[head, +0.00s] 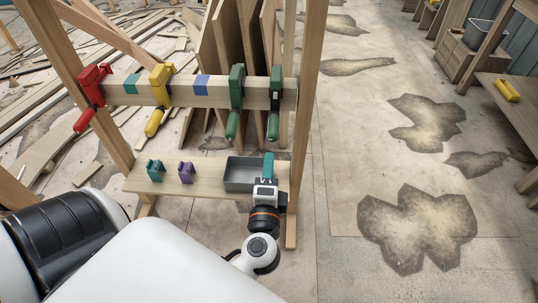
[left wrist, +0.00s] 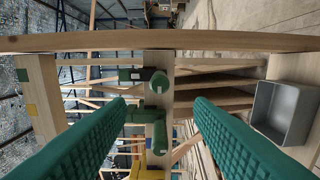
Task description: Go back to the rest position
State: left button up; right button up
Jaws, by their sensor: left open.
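My left gripper (head: 268,163) is above the front right part of the lower shelf, beside the grey bin, with its teal fingers pointing up toward the beam. In the left wrist view the two teal fingers (left wrist: 160,108) are wide apart, with nothing held between them. The green clamps (left wrist: 158,84) show beyond the gap. My right gripper is in neither view.
A red clamp (head: 91,92), a yellow clamp (head: 159,92) and two green clamps (head: 236,95) (head: 275,98) sit on the beam (head: 185,91). The shelf (head: 150,184) holds teal (head: 154,170) and purple (head: 186,172) blocks and the grey bin (head: 238,184). Open floor lies right.

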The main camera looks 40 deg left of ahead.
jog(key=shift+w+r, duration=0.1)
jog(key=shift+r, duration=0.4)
